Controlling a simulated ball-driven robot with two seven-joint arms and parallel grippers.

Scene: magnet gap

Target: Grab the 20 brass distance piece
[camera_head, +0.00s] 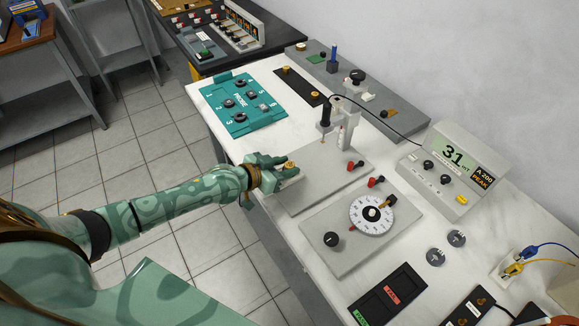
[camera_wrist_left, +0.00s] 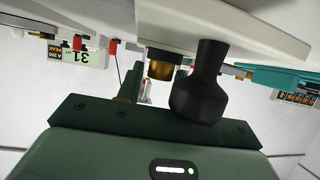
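My left gripper (camera_head: 277,164) is at the near-left edge of the grey base plate (camera_head: 330,180) in the head view. A small brass piece (camera_head: 290,164) shows at its fingertips. The left wrist view, which is upside down, shows a short brass cylinder (camera_wrist_left: 161,66) against a pale grey block, beside a black knob-shaped part (camera_wrist_left: 201,85). I cannot tell if the fingers touch the brass piece, and no number on it is readable. Other brass pieces sit on a black strip, one at its far end (camera_head: 287,69) and one at its near end (camera_head: 327,98).
A teal numbered panel (camera_head: 240,104) lies behind the gripper. An upright probe stand (camera_head: 345,127) rises from the plate. A dial box (camera_head: 371,214) is nearer, and a display reading 31 (camera_head: 452,158) is to the right. Bare white table shows between them.

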